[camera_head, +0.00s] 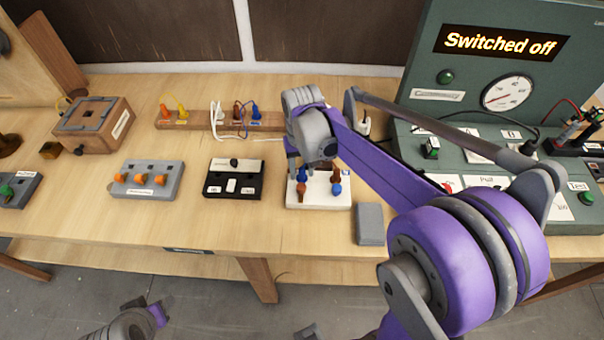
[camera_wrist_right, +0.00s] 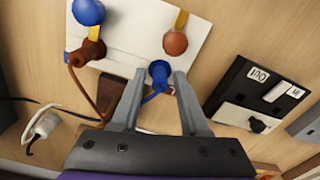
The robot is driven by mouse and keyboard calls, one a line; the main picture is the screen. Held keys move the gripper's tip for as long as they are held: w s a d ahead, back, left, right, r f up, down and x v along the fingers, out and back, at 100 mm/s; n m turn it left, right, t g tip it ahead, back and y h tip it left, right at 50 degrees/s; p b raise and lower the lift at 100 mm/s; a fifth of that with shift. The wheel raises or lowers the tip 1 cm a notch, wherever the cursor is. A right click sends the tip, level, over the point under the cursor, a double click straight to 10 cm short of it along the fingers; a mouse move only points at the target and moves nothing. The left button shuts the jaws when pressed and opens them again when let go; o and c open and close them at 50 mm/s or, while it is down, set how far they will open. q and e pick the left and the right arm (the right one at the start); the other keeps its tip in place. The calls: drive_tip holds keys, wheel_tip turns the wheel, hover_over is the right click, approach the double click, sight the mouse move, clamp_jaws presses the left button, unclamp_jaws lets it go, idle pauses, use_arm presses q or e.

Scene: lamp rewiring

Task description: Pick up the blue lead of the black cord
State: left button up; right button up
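A white block (camera_head: 318,203) stands near the table's front edge, with two blue and two brown ends on it. In the right wrist view the white block (camera_wrist_right: 125,35) carries a blue plug (camera_wrist_right: 158,73) with a blue wire running back under my gripper. My right gripper (camera_wrist_right: 158,82) is open, with a finger on either side of this plug and visible gaps beside it. A brown plug (camera_wrist_right: 87,52) with a brown wire sits left of it. The junction with the black cord is hidden. My left gripper (camera_head: 150,312) is low at the bottom left, its fingers unclear.
A black switch box (camera_head: 234,180) and a grey box with orange knobs (camera_head: 147,179) stand left of the white block. A wooden rail (camera_head: 185,120) with coloured plugs is behind. A small grey block (camera_head: 369,224) lies right. The green test panel (camera_head: 500,95) fills the right.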

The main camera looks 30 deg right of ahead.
clamp_jaws()
